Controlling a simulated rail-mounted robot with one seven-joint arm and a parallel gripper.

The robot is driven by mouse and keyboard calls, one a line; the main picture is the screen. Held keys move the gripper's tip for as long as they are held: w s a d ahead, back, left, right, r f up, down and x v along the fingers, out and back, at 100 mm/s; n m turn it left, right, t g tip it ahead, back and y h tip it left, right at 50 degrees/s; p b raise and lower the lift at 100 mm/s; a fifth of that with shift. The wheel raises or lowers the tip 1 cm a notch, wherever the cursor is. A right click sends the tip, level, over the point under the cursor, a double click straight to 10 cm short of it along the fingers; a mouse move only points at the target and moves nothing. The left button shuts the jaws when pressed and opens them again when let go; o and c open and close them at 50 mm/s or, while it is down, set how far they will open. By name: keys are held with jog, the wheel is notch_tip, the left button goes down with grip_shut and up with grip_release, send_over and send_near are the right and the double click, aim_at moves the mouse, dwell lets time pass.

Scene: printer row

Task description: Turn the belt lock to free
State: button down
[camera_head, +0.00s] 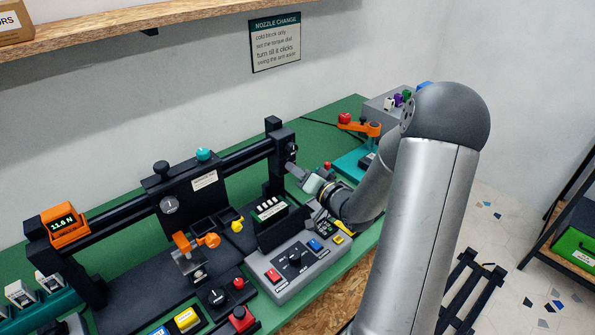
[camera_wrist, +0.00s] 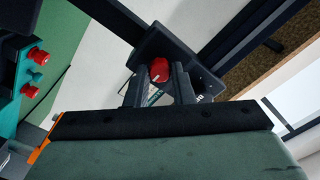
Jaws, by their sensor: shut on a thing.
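A red knob (camera_wrist: 160,70) sits on a dark block (camera_wrist: 178,48) in the wrist view; I take it for the belt lock. My gripper (camera_wrist: 160,88) has its fingers on either side of the knob and is shut on it. In the head view my gripper (camera_head: 296,169) reaches the end post (camera_head: 281,158) at the right end of the black gantry rail (camera_head: 245,155). The knob is hidden there behind the gripper and post. A label beside the knob is mostly covered by the fingers, and I cannot read the lock's setting.
A grey control box (camera_head: 300,265) with coloured buttons stands below the gripper. An orange-armed teal device (camera_head: 360,128) stands behind my forearm. A wooden shelf (camera_head: 120,28) runs along the wall above. Bare green bench (camera_head: 322,125) shows behind the rail.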

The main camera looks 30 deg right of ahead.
jog(key=c, duration=1.3)
grip_release()
jog(key=shift+o, duration=0.2)
jog(key=shift+s, duration=0.1)
jog(key=b+v, duration=0.2)
jog(key=v, duration=1.5)
jog(key=shift+b, duration=0.4)
jog(key=shift+s, duration=0.1)
